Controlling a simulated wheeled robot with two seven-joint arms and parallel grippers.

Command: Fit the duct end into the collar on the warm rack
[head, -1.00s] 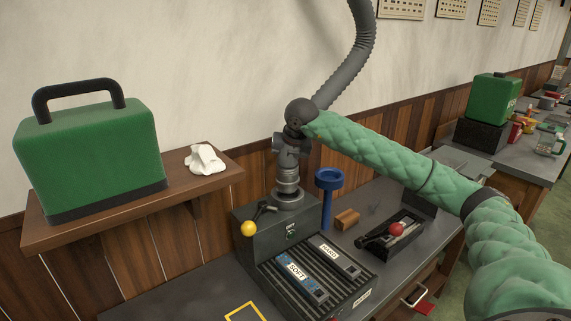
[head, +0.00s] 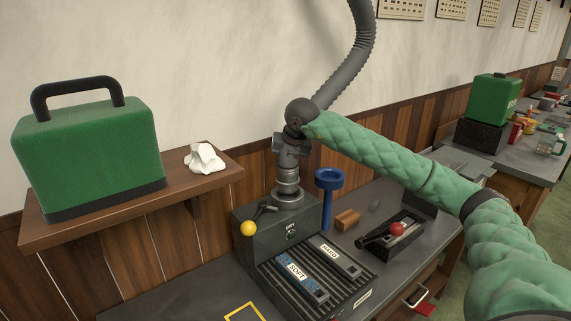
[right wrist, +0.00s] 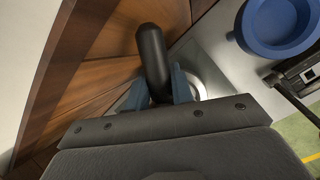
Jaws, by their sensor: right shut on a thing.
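The grey ribbed duct (head: 350,65) hangs down the wall and runs behind my right wrist. The warm rack (head: 262,238) is a dark box on the bench with a grey round collar (head: 289,198) on top. My right gripper (head: 290,150) is directly above the collar, seen edge-on. In the right wrist view its blue fingers (right wrist: 160,88) are shut on the dark cylindrical duct end (right wrist: 152,58). A pale ring of the collar (right wrist: 205,85) shows beyond them. The duct's lower rim is hidden, so I cannot tell whether it touches the collar. My left gripper is out of view.
A blue funnel-topped post (head: 329,190) stands close right of the collar. A yellow-knobbed lever (head: 249,228) is at the rack's front left. A wooden block (head: 347,219) and a red-knobbed tray (head: 390,240) lie right. A shelf (head: 130,210) with a green case is left.

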